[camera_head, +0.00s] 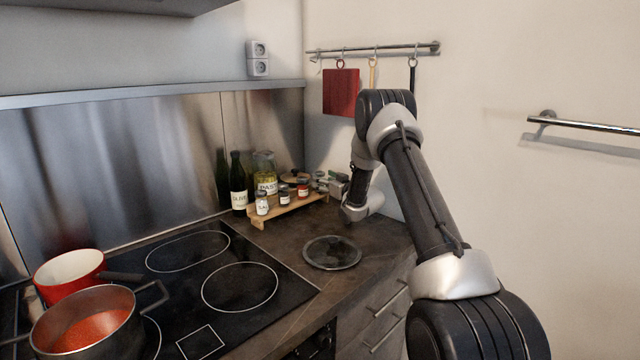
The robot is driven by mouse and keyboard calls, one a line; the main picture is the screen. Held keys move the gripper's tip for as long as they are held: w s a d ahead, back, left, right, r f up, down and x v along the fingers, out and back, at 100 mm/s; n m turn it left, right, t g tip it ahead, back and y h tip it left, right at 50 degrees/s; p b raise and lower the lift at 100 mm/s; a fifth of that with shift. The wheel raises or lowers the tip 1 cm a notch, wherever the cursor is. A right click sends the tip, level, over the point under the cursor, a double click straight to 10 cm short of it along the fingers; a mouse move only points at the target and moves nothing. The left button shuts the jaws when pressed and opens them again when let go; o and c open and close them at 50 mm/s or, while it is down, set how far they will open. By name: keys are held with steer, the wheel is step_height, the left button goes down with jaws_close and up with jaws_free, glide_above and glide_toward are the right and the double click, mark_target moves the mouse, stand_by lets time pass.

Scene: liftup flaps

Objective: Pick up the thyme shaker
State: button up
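Several small spice shakers stand on a low wooden rack (290,210) in the back corner of the counter. One pale shaker (262,204) is at the left end. A dark-topped shaker (284,195) and a reddish shaker (303,188) stand further right. The labels are too small to read, so I cannot tell which one is thyme. My gripper (335,184) is at the right end of the rack, close to the shakers there. It is small and partly merged with them, so its fingers and any contact are unclear.
A dark bottle (239,187) and a pasta jar (265,176) stand behind the rack. A rail with hanging utensils is above.

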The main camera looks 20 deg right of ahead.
steer(key=shift+x, duration=1.3)
steer(key=c, duration=1.3)
